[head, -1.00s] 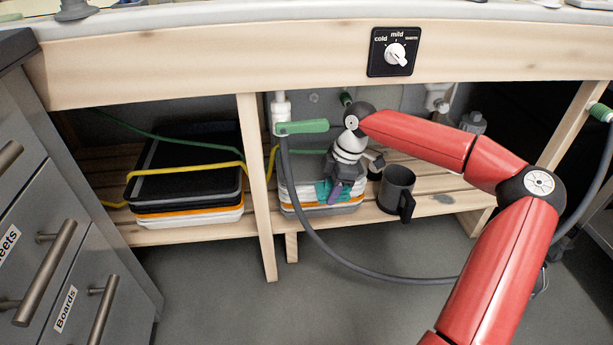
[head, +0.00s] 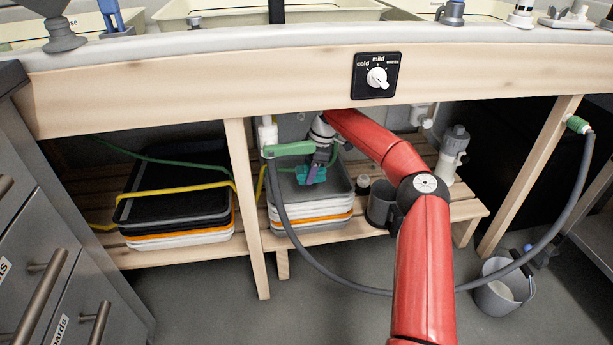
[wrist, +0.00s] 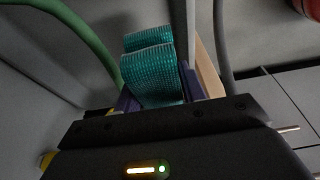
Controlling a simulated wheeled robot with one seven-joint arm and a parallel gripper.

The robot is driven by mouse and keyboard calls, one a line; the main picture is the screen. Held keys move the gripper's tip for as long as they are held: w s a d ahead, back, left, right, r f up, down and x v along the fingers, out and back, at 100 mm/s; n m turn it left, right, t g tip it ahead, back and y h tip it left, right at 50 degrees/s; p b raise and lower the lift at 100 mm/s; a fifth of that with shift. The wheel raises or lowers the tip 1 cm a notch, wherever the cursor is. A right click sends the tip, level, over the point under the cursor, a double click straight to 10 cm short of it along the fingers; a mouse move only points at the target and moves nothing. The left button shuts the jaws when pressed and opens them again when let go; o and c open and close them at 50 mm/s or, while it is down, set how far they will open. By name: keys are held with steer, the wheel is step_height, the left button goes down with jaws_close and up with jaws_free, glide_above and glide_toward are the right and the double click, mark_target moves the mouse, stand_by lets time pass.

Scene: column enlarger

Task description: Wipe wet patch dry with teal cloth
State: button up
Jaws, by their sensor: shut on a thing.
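The teal cloth (head: 308,178) is held in my gripper (head: 318,160), above the right-hand stack of trays in the head view. In the wrist view the ribbed teal cloth (wrist: 150,75) hangs folded between the purple fingers, and my gripper (wrist: 155,98) is shut on it. The cloth looks clear of the tray walls, but I cannot tell whether it touches the top tray. I cannot make out the wet patch now; my red arm covers part of the shelf to the right.
The tray stack (head: 312,212) stands on the slatted shelf (head: 462,210). A dark mug (head: 380,207) and small bottle (head: 362,185) are right of it. A grey hose (head: 330,275) loops in front. A wooden post (head: 247,205) stands left. A bucket (head: 498,292) sits on the floor.

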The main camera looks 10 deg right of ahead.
steer(key=p, duration=0.2)
glide_above(303, 188)
steer(key=d, duration=0.1)
steer(key=f, duration=0.3)
steer(key=f+b, duration=0.1)
steer(key=f, duration=0.2)
steer(key=shift+s+f, duration=0.2)
steer(key=shift+f, duration=0.1)
steer(key=shift+w+d, duration=0.1)
steer(key=shift+w, duration=0.1)
steer(key=shift+f+b, duration=0.4)
steer(key=shift+f, duration=0.05)
steer(key=o, duration=1.2)
steer(key=shift+r, duration=0.1)
